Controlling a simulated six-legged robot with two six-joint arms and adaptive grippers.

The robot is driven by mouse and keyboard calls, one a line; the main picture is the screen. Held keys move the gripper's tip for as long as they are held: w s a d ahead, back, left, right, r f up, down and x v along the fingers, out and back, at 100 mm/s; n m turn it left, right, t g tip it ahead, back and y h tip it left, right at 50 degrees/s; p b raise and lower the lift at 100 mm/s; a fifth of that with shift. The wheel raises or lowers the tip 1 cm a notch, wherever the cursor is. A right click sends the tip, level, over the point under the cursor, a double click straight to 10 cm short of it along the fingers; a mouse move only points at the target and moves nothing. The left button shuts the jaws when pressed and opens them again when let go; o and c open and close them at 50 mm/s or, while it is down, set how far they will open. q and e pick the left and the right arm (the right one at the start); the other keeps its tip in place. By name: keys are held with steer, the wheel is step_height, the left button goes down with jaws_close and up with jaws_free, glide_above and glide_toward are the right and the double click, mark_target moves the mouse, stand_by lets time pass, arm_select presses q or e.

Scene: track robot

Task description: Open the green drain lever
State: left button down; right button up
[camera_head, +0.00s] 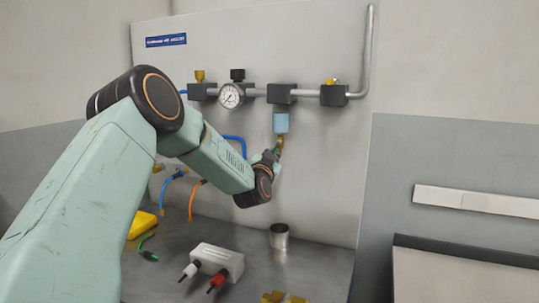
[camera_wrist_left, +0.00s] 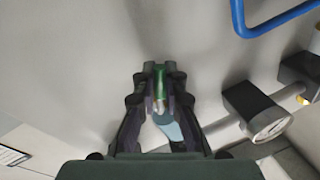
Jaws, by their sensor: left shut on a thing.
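The green drain lever (camera_wrist_left: 169,69) shows between the fingertips of my left gripper (camera_wrist_left: 159,84) in the left wrist view. The fingers are shut on it. In the head view my left gripper (camera_head: 274,156) is at the wall panel, just below the light-blue filter bowl (camera_head: 281,123) and its brass drain fitting (camera_head: 281,140). The gripper and wrist hide most of the lever there. The pale blue bowl also shows behind the fingers in the left wrist view (camera_wrist_left: 172,130). How far the lever is turned cannot be told. My right gripper is not in view.
A pressure gauge (camera_head: 231,95) and black valve blocks sit on the pipe above. A metal cup (camera_head: 279,236) stands on the bench below the gripper. Blue and orange hoses (camera_head: 191,200) hang left.

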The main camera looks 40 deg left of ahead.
arm_select(q)
steer(key=shift+w+d+f+n+g, duration=0.1)
steer(key=shift+d+f+n+g, duration=0.15)
steer(key=shift+n, duration=0.5)
steer(key=shift+d+f+n+g, duration=0.15)
steer(key=shift+d+f+n, duration=0.15)
steer(key=shift+n, duration=0.45)
steer(key=c, duration=1.7)
jaws_free()
steer(key=shift+o, duration=1.4)
steer(key=shift+w+r, duration=0.1)
steer(key=shift+r, duration=0.15)
steer(key=v, duration=1.2)
steer(key=shift+a, duration=0.1)
